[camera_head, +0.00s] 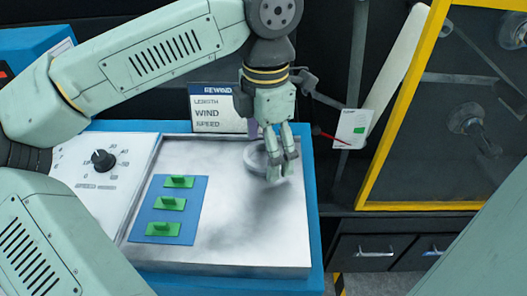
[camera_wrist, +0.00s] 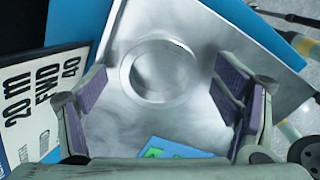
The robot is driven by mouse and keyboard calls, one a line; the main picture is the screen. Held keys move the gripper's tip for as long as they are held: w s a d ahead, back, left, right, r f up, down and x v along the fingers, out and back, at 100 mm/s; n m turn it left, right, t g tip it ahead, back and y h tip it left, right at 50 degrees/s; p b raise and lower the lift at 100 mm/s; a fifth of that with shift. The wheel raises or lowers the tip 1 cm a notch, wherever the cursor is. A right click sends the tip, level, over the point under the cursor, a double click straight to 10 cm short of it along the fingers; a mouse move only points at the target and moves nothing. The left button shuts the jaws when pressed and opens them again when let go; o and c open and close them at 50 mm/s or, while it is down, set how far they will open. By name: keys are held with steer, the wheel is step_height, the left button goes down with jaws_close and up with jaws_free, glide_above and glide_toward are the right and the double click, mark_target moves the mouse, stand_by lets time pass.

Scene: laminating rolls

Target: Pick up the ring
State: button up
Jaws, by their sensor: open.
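The ring (camera_head: 254,166) is a pale grey metallic band lying flat on the shiny metal panel (camera_head: 245,235) of the machine, toward its back edge. In the head view its right side is partly hidden behind my fingers. My gripper (camera_head: 280,175) points down at the ring, with its fingertips close to the ring's right side. In the wrist view the whole ring (camera_wrist: 127,82) shows ahead of my open, empty fingers (camera_wrist: 162,92), roughly centred between them. No contact can be made out.
A blue pad (camera_head: 158,230) with several green switches lies left on the panel. A dial (camera_head: 103,160) is further left. A sign (camera_head: 218,108) stands behind the panel. A yellow-framed door (camera_head: 400,110) is at right. The panel's front right is clear.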

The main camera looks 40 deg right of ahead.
steer(key=shift+c, duration=0.3)
steer(key=c, duration=1.2)
